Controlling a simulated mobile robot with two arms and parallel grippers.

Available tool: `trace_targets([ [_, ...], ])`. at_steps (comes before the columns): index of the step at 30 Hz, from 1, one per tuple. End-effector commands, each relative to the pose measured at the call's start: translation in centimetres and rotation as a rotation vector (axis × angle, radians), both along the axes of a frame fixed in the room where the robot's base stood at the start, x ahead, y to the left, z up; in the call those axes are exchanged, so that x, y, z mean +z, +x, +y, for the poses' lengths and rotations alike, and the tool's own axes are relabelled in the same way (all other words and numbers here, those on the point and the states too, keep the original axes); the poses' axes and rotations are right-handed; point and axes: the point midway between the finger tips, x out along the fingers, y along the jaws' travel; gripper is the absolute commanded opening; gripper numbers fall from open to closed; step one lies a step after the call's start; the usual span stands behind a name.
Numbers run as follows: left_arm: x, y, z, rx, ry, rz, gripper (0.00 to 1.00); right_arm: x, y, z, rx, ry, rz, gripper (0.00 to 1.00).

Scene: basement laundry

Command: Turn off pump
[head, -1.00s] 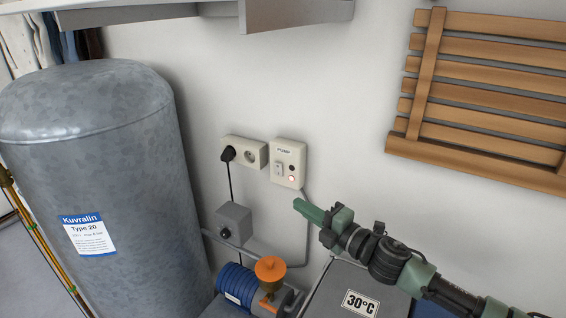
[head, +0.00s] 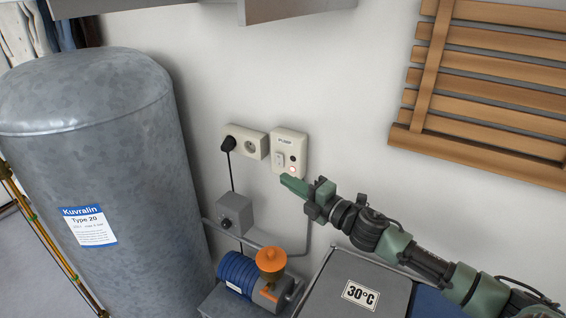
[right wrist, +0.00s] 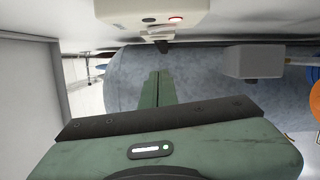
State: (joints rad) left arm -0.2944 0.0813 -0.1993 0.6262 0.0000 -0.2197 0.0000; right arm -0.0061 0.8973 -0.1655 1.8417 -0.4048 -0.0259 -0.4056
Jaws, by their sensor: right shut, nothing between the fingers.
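The pump switch box (head: 289,151) is a cream plate on the wall, labelled PUMP, with a white rocker switch (head: 280,158), a dark round spot and a small reddish lit lamp (head: 292,169). In the right wrist view the box (right wrist: 140,12) is at the top, its lamp lit red. My right gripper (head: 290,183) is shut and empty, its tip just below the box. In the right wrist view its closed fingers (right wrist: 158,88) point ahead below the box. I cannot tell whether it touches the box. My left gripper is out of view.
A wall socket (head: 250,142) with a black plug is left of the box. A grey tank (head: 100,140) stands at the left. A grey junction box (head: 235,214) and pipe are below. A grey bin marked 30°C (head: 345,268) is under my right arm. A wooden rack (head: 480,85) hangs at the right.

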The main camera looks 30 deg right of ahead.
Motion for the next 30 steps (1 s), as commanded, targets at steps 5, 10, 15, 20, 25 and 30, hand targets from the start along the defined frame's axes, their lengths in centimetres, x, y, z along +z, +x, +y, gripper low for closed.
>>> trace_targets([
  [5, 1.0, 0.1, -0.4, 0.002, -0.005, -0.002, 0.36, 0.5, 3.0, 0.9, -0.001, 0.000, -0.003, 0.00],
  [10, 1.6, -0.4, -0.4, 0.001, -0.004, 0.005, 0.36, 0.6, 5.6, 1.1, -0.004, -0.002, -0.001, 0.00],
  [15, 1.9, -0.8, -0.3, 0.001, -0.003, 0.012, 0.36, 0.6, 6.6, -1.1, -0.003, -0.002, 0.000, 0.00],
  [20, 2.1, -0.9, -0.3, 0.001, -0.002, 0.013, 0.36, 0.7, 7.0, -1.8, -0.001, -0.001, 0.001, 0.00],
  [25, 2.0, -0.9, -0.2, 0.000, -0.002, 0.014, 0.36, 0.7, 7.1, -1.9, 0.000, 0.000, 0.000, 0.00],
  [30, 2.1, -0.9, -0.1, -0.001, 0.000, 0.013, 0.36, 0.7, 7.1, -1.9, 0.000, 0.000, 0.000, 0.00],
])
